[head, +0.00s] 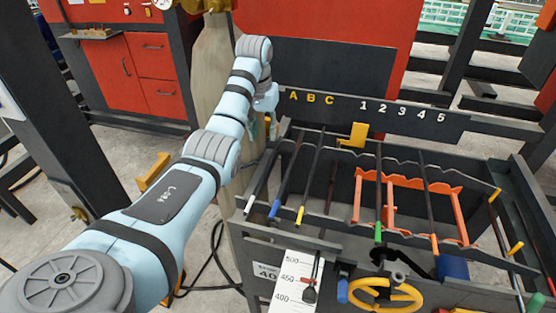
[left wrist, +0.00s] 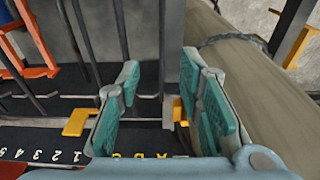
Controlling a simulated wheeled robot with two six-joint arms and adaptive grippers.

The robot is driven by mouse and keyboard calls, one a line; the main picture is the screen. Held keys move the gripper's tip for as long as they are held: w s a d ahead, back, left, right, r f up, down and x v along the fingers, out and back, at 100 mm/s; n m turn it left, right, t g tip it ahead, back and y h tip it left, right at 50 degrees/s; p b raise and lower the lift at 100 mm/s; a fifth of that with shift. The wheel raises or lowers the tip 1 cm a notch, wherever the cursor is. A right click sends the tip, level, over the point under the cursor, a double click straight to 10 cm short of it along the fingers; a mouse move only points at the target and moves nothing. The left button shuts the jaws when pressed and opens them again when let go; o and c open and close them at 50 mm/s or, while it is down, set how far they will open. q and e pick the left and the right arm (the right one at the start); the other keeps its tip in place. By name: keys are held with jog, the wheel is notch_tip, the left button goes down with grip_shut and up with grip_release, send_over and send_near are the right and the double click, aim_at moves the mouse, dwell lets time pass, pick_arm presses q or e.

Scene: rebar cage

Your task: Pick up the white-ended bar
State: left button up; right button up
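The white-ended bar (head: 274,168) is the leftmost dark bar on the rack in the head view. Its white tip (head: 250,204) points toward me at the rack's near left. My left gripper (head: 267,118) hangs at the far left of the rack, near that bar's far end and the letter A. In the left wrist view, the left gripper (left wrist: 160,82) is open, with teal pads apart. The bar (left wrist: 162,40) runs in the gap between the pads in the picture; contact is not visible. Its white end is outside that view. My right gripper is not in view.
Blue-ended (head: 292,172) and yellow-ended (head: 311,170) bars lie close to its right, with more bars beyond. A panel (head: 347,107) with letters and numbers stands behind. A yellow bracket (head: 353,136) is at the rack's back. A thick post (head: 212,75) rises beside the arm.

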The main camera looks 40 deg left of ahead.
pick_arm(q)
notch_tip(320, 180, down, 3)
jog(key=w, duration=0.1)
send_over(265, 169)
jog(key=s, duration=0.1)
jog(key=f, duration=0.5)
jog(key=shift+s+d+f, duration=0.15)
jog(key=shift+d+f, duration=0.1)
jog(key=shift+f, duration=0.05)
jog(key=f, duration=0.2)
jog(key=w+f, duration=0.1)
jog(key=f+b, duration=0.1)
jog(key=f, duration=0.1)
jog(key=shift+w+a+f, duration=0.15)
jog(key=shift+w+f, duration=0.15)
jog(key=shift+s+r, duration=0.2)
jog(key=shift+r, duration=0.05)
jog(key=shift+c, duration=0.4)
grip_shut()
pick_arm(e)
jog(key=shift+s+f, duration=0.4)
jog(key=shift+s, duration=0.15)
